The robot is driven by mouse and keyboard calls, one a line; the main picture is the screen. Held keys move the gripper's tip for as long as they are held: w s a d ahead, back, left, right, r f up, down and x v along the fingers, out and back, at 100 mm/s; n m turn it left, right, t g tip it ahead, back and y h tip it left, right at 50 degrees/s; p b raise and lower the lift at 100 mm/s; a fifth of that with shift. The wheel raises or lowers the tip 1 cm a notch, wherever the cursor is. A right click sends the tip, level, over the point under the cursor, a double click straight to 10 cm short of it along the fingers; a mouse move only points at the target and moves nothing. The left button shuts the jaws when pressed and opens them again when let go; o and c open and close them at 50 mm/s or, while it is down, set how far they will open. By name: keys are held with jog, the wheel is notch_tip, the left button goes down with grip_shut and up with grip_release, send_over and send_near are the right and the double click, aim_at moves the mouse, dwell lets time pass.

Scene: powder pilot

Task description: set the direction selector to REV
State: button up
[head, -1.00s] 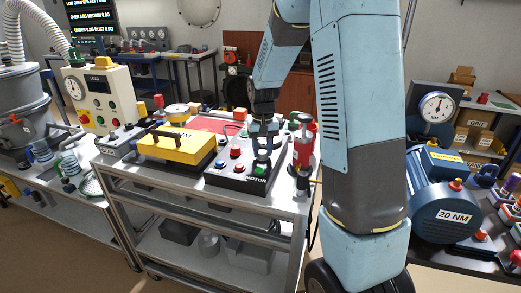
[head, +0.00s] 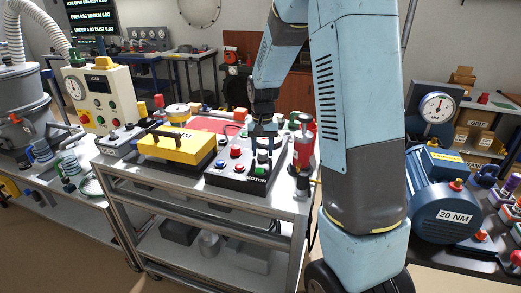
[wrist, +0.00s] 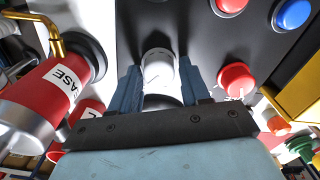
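The black control box marked MOTOR (head: 228,179) lies on the cart top. A pale grey round knob (wrist: 159,72) with a thin dark mark stands on it in the wrist view; I take it for the direction selector. No REV lettering is readable, so its setting cannot be told. My gripper (wrist: 160,78) points down at the box, with one blue finger on each side of the knob, very close to it. It also shows over the box in the head view (head: 265,148). Whether the fingers press on the knob cannot be told.
A red button (wrist: 237,80) is close to the right finger, with another red button (wrist: 231,5) and a blue one (wrist: 293,13) beyond. A red cylinder with a brass pipe (wrist: 62,88) stands close on the left. A yellow case (head: 177,146) lies left of the box.

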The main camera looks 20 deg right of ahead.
aim_at(263, 151)
jog(key=shift+o, duration=1.3)
notch_tip(263, 151, up, 14)
jog(key=shift+f, duration=0.15)
jog(key=s+r+n+t, duration=0.1)
jog(key=s+r+t, duration=0.1)
jog(key=s, duration=1.2)
jog(key=s+r+n+t, duration=0.2)
jog(key=s+r+t, duration=0.1)
jog(key=s, duration=1.1)
jog(key=shift+s+a+r+t, duration=0.15)
jog(key=shift+a+r+t, duration=0.2)
jog(key=shift+r, duration=0.55)
